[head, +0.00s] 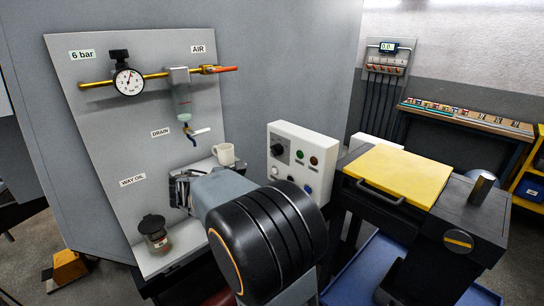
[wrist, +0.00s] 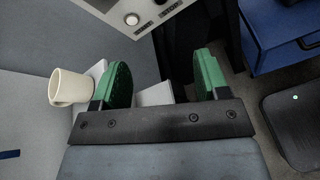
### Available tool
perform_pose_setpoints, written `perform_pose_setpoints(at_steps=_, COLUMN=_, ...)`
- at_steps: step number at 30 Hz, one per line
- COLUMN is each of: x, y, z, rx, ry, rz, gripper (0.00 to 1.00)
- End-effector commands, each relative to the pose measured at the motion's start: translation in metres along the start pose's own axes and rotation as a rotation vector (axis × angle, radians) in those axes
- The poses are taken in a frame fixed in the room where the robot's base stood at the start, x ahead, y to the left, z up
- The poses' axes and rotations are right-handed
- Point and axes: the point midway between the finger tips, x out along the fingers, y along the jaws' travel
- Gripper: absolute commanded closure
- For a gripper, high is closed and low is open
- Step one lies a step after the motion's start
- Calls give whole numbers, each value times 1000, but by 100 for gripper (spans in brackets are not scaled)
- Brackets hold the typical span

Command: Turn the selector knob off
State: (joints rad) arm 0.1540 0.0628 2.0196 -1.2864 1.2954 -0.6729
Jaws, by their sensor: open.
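The selector knob (head: 278,150) is a dark round knob at the upper left of the white control box (head: 318,150) in the head view. Its exact pointer direction is too small to read. My gripper (head: 180,189) is left of and lower than the knob, apart from it, near the wall panel. In the wrist view my gripper (wrist: 163,78) has its two green-padded fingers spread, with nothing held between them. Part of the control box (wrist: 112,12) shows at the top of the wrist view with a pale round button (wrist: 132,19); I cannot make out the knob there.
A cream mug (head: 224,154) stands close to my gripper and left of the control box; it also shows in the wrist view (wrist: 70,88). A wall panel (head: 85,130) carries a gauge, pipes and a drain valve. A dark-lidded jar (head: 154,233) sits below. A yellow lid (head: 395,172) lies to the right.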

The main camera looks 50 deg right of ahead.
Motion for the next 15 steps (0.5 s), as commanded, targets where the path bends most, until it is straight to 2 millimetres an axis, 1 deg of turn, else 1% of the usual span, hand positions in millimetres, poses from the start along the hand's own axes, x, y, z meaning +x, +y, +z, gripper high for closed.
perform_pose_setpoints(at_steps=1, x=10, y=12, z=-2, rx=-76, ry=-73, rz=26, gripper=32)
perform_pose_setpoints(at_steps=3, x=18, y=29, z=0, rx=-168, ry=-168, rz=65, gripper=32)
perform_pose_setpoints(at_steps=6, x=25, y=47, z=2, rx=-262, ry=-268, rz=102, gripper=32)
perform_pose_setpoints(at_steps=11, x=33, y=63, z=5, rx=-333, ry=-348, rz=129, gripper=32)
perform_pose_setpoints(at_steps=15, x=50, y=68, z=12, rx=-344, ry=-360, rz=132, gripper=32)
